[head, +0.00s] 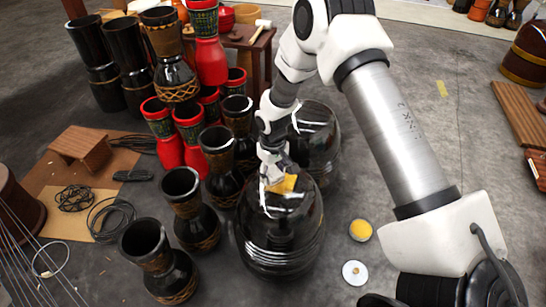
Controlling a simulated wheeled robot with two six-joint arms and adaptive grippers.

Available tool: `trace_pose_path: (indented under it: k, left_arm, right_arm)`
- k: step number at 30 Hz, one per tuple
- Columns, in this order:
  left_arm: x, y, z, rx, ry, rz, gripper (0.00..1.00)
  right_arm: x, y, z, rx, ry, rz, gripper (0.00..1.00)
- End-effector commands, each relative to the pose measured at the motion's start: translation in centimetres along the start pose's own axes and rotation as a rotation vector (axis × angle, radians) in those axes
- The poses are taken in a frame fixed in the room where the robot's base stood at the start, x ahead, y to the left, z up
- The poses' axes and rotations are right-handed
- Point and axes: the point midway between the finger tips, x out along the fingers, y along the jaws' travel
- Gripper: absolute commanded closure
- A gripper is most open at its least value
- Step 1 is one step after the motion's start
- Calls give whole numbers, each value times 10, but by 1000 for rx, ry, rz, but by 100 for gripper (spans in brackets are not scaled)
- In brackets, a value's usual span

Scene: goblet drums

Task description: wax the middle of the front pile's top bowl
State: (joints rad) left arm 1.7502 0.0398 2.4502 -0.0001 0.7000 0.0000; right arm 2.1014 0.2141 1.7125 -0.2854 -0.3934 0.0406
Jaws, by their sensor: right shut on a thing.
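The front pile (282,245) is a glossy black rounded stack, and its top bowl shows as the dark shiny upper surface. My right gripper (273,172) reaches down over this bowl and is shut on a small yellow-orange pad (286,184). The pad is at the bowl's upper part, towards the far side; I cannot tell whether it touches the surface. An open tin with yellow content (361,230) sits on the floor to the right, with a pale round lid (354,273) nearer. My left gripper is not in view.
A second glossy dark pile (318,140) stands just behind the front one. Several black and red goblet drums (182,190) crowd the left side. A low wooden table (250,45) with a mallet stands at the back.

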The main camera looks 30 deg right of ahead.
Motion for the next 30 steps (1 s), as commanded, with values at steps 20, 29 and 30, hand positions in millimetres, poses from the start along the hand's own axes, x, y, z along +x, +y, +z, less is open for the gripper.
trace_pose_path:
  k: [20,29,30]
  left_arm:
    - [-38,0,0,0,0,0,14]
    - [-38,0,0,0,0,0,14]
    - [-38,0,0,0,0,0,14]
  right_arm:
    - [-38,-5,0,-1,0,0,77]
    - [-38,-5,0,-1,0,0,77]
    - [-38,-5,0,-1,0,0,77]
